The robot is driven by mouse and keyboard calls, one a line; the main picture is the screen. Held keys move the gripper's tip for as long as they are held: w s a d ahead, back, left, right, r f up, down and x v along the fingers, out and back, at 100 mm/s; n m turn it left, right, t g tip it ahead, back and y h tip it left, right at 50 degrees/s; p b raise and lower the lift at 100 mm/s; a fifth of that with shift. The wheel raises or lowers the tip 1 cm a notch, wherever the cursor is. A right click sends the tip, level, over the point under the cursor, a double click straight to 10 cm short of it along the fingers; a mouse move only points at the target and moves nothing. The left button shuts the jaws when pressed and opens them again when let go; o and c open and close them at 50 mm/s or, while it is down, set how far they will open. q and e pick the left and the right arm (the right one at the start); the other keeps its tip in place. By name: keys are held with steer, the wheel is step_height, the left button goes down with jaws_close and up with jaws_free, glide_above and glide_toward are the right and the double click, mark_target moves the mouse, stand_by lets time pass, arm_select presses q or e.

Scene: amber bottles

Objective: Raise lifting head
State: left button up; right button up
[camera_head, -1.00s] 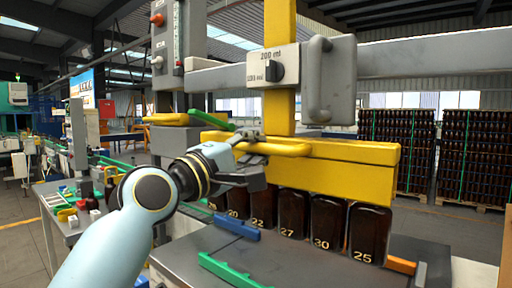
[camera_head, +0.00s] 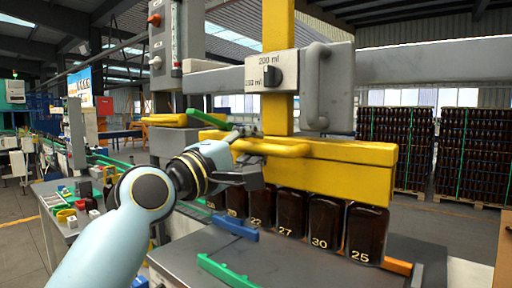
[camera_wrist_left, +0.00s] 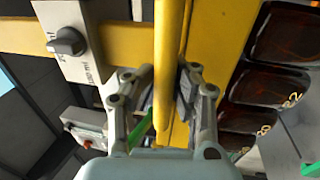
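The yellow lifting head (camera_head: 350,165) is a long block sitting low over a row of amber bottles (camera_head: 325,222) with yellow numbers. A yellow handle bar (camera_head: 285,149) runs along its front. My left gripper (camera_head: 250,152) reaches it from the left, with one finger above the bar and one below. In the left wrist view the handle (camera_wrist_left: 168,50) passes between the two fingers (camera_wrist_left: 166,95), whose pads lie close on both sides; they look shut on it. The pad contact itself is partly hidden. My right gripper is in neither view.
Green (camera_head: 226,270) and blue (camera_head: 236,229) rails lie on the grey table in front. Stacked bottle pallets (camera_head: 394,145) stand far back.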

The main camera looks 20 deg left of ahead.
arm_select(q)
steer(key=o, duration=0.4)
steer(key=shift+s+a, duration=0.1)
steer(key=shift+s, duration=0.15)
steer(key=shift+o, duration=0.3)
steer(key=shift+w, duration=0.1)
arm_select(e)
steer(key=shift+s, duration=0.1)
arm_select(q)
steer(key=shift+f, duration=0.15)
steer(key=v, duration=1.1)
steer(key=shift+s, duration=0.45)
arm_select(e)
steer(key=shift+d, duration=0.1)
arm_select(q)
steer(key=shift+a, duration=0.1)
